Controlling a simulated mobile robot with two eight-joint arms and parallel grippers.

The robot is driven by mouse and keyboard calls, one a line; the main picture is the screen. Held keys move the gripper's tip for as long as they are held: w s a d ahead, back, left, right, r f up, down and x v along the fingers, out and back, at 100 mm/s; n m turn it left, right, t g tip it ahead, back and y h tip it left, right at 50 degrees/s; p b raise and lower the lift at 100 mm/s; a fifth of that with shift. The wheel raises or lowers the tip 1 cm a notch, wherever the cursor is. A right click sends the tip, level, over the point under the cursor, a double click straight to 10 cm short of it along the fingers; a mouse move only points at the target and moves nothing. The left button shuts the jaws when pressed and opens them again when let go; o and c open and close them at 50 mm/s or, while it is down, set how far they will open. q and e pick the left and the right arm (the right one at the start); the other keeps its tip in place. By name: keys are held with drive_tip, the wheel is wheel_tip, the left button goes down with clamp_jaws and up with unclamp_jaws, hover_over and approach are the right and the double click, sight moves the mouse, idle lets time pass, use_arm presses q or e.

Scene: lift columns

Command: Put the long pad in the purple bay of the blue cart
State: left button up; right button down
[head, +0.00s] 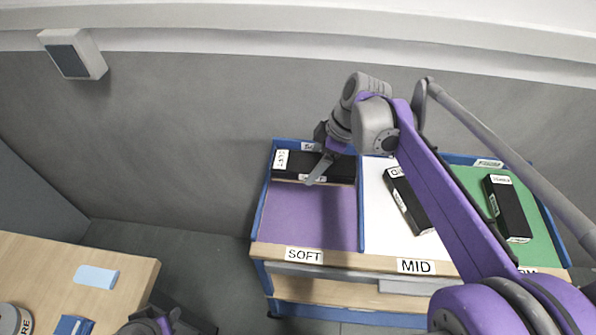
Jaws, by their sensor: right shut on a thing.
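The blue cart (256,215) stands against the wall. Its left bay is the purple bay (315,215), with a SOFT label on the front edge. A long black pad (342,171) with white labels lies crosswise at the back of the purple bay. My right gripper (319,172) is over this pad and shut on it; its wrist hides part of the pad. Whether the pad rests fully on the bay floor I cannot tell. Part of my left gripper (150,322) shows at the bottom edge, its fingers unclear.
A white bay (376,215) marked MID holds a black pad (408,200). A green bay (475,190) holds another black pad (508,207). My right arm crosses over these bays. A wooden table (50,260) with a light blue block (97,276) is at left.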

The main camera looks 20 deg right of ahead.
drive_tip(key=shift+w, duration=0.35)
drive_tip(key=f, duration=0.5)
drive_tip(key=shift+s+b, duration=0.2)
drive_tip(key=shift+b, duration=0.1)
drive_tip(key=shift+w+f, duration=0.1)
drive_tip(key=shift+f, duration=2.3)
unclamp_jaws()
drive_tip(key=v, duration=1.2)
drive_tip(key=shift+p, duration=0.4)
